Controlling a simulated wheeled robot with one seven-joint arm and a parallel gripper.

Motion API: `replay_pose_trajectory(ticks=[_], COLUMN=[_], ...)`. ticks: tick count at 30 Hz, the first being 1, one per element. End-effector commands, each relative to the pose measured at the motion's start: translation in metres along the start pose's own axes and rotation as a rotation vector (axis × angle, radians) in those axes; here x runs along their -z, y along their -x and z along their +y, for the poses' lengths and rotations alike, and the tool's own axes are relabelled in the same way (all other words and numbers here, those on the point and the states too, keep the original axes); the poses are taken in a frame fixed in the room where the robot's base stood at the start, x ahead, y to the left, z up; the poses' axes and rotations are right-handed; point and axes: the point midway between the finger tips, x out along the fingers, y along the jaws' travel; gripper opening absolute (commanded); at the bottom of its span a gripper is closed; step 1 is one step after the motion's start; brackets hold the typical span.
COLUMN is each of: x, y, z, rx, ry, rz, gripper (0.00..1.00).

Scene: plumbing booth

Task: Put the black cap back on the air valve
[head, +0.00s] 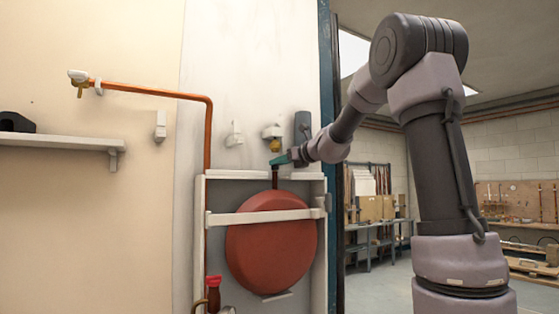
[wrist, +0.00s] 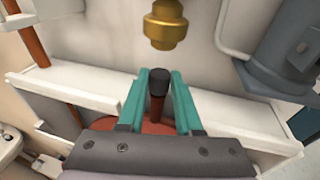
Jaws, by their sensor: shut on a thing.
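My gripper (head: 281,160) has teal fingers and is just above the top of the red round vessel (head: 270,242). In the wrist view its fingertips (wrist: 160,76) are shut on the small black cap (wrist: 158,78), one finger on each side. The dark reddish-brown air valve stem (wrist: 158,108) shows right below the cap, in line with it. The stem (head: 275,179) also rises from the vessel in the head view. I cannot tell whether the cap is fully seated on the stem or only resting over it.
A brass fitting (wrist: 165,25) hangs on the wall just beyond the fingertips. A grey bracket-like part (wrist: 288,55) is to its right. A white frame (head: 262,216) surrounds the vessel. A copper pipe (head: 208,135) runs down at left, and a shelf (head: 60,141) is farther left.

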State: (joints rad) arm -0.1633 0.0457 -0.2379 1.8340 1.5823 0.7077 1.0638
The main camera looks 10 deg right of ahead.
Motion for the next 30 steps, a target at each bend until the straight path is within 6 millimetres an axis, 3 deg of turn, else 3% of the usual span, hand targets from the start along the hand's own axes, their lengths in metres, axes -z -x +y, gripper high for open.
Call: replay_pose_trajectory(ticks=[14, 15, 17, 26, 30], x=[0.005, 0.005, 0.005, 0.005, 0.004], y=[-0.001, -0.001, -0.001, 0.000, 0.011], z=[0.000, 0.000, 0.000, 0.000, -0.001], rx=[-0.002, -0.002, -0.002, -0.002, -0.001], ry=[0.001, 0.001, 0.001, 0.001, 0.000], rz=[0.000, 0.000, 0.000, 0.000, -0.002], gripper=[0.00, 0.49, 0.69, 0.69, 0.69])
